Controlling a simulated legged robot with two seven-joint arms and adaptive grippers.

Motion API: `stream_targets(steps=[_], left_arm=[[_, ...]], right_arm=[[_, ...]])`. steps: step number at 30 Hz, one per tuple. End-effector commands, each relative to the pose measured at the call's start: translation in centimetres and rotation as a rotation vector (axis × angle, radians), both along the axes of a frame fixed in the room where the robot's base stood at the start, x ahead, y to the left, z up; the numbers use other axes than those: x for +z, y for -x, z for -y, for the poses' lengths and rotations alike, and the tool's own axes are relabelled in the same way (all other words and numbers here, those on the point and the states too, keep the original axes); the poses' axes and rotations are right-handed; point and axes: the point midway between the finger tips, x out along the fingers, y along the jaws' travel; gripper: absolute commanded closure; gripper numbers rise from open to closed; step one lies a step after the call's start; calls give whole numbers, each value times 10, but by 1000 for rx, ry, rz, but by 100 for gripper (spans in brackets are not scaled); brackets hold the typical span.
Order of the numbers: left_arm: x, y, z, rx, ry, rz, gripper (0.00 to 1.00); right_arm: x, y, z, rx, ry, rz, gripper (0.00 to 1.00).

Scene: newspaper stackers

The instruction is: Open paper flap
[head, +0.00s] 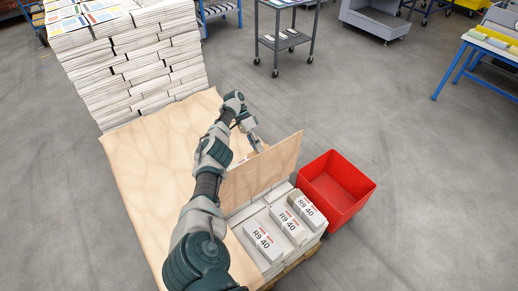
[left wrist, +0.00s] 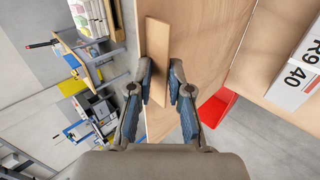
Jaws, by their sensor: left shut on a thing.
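The paper flap (head: 262,172) is a thin wooden panel. It stands tilted up above the paper packs, beside a large flat wooden cover (head: 150,165). My left arm reaches over the cover, and my left gripper (head: 257,145) is at the flap's upper edge. In the left wrist view the two fingers of my left gripper (left wrist: 160,92) are closed on a wooden edge (left wrist: 157,50), which lies between them. White paper packs (head: 262,241) marked "R9 40" lie exposed in front of the flap. My right gripper is not in view.
A red open bin (head: 338,188) stands right of the packs, close to the flap. A tall stack of newspapers (head: 135,65) stands at the back left. A grey cart (head: 285,38) and a blue-legged table (head: 470,60) stand farther back. Grey floor is free on the right.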

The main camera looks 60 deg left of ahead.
Motion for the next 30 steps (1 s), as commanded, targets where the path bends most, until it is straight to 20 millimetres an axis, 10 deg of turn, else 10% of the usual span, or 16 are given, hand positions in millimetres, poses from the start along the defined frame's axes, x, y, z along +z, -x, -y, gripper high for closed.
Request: stream_targets(steps=[8, 10, 30], left_arm=[[-17, 6, 0, -2, -14, -41, 100], [-17, 6, 0, -1, -14, -41, 71], [-11, 5, 0, 1, -19, -40, 71]], right_arm=[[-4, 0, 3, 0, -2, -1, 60], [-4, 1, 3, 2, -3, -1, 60], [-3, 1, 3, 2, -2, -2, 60]])
